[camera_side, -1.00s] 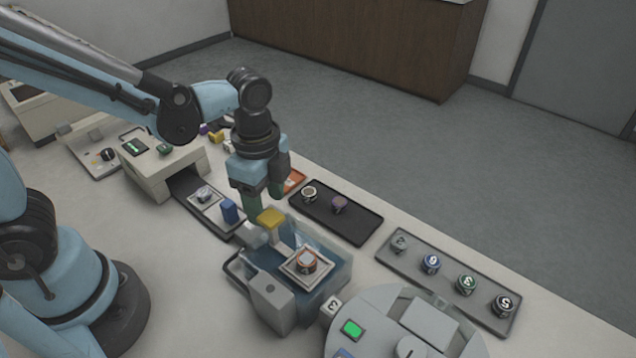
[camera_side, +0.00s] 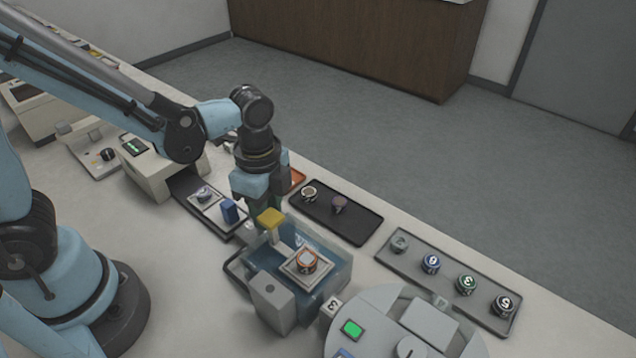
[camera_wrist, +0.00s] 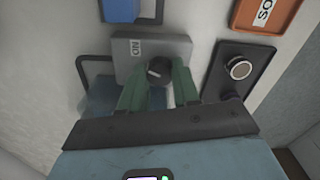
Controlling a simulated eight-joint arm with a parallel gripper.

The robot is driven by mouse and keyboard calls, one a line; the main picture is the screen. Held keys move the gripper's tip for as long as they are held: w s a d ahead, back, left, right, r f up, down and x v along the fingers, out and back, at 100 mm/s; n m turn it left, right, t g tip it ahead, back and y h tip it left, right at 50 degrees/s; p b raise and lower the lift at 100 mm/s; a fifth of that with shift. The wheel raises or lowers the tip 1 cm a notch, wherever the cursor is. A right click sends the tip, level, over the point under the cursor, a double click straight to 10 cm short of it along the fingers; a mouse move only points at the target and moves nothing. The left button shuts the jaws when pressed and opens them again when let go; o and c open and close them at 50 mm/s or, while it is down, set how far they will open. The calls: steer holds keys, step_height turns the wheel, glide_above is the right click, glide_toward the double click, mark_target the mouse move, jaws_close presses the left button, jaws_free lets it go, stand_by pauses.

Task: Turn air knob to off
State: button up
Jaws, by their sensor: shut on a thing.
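The air knob (camera_wrist: 160,70) is a dark round knob with a light pointer mark. In the side view my gripper (camera_side: 262,207) is low, just behind the yellow block (camera_side: 271,221) of the clear-walled press unit. The knob itself is hidden there.
The press unit (camera_side: 335,268) with an orange-rimmed sample stands in front of my gripper. A black tray (camera_side: 368,228) holds two round mounts to the right. A blue block (camera_side: 229,211) stands close on the left. A grey tray (camera_side: 393,262) with several labelled mounts lies further right.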

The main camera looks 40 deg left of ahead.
steer(key=shift+n, duration=0.8)
steer(key=shift+c, duration=0.4)
steer(key=o, duration=1.1)
steer(key=shift+c, duration=0.2)
steer(key=shift+r, duration=0.1)
step_height(320, 180, up, 12)
